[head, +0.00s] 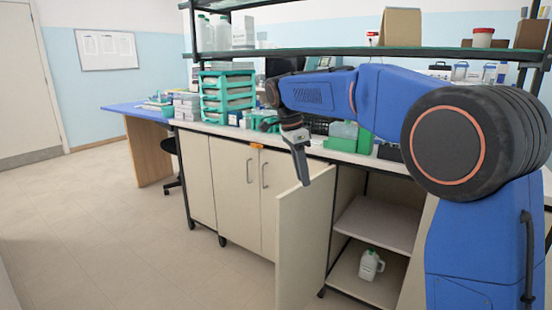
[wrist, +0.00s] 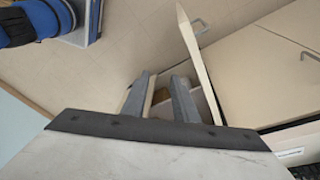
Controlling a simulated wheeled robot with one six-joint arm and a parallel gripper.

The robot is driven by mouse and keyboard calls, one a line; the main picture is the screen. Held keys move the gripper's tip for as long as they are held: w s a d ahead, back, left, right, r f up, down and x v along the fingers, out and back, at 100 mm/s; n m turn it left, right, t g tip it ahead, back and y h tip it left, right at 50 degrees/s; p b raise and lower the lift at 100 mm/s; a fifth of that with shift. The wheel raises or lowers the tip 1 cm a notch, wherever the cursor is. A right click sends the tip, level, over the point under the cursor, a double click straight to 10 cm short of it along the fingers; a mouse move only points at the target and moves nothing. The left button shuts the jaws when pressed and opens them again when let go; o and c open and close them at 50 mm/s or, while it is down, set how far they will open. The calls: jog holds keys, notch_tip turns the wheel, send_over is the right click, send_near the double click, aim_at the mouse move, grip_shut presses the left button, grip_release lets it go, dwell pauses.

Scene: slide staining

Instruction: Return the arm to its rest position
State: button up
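My blue arm (head: 315,92) reaches out to the left over the lab bench, with its wrist bent down. My gripper (head: 303,176) hangs in front of the bench edge, pointing down, near the top of an open cabinet door (head: 305,235). In the wrist view, the two grey fingers of my gripper (wrist: 160,82) stand apart with nothing held between them. The open door also shows edge-on in the wrist view (wrist: 194,50), just right of the fingers.
The open cabinet has shelves (head: 378,222) with a white jug (head: 371,265) at the bottom. The bench (head: 230,130) carries green drawer trays (head: 226,95) and a green-based container (head: 343,138). A shelf (head: 350,51) runs above my arm. The floor (head: 110,220) at left is clear.

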jog(key=s+d+f+n+t+y, duration=0.15)
jog(key=s+d+n, duration=0.55)
jog(key=s+d, duration=1)
jog(key=s+d+f+n+t, duration=0.1)
jog(key=s+f+n, duration=0.1)
jog(key=s+f, duration=0.2)
jog(key=s+d+f+n+t, duration=0.1)
jog(key=s+f+n, duration=0.2)
jog(key=s, duration=0.7)
jog(key=s+d+f+n+t+y, duration=0.1)
jog(key=s+d+f+n, duration=0.1)
jog(key=s+f, duration=0.4)
jog(key=shift+s+n, duration=0.6)
jog(key=shift+s, duration=0.1)
jog(key=shift+t, duration=0.25)
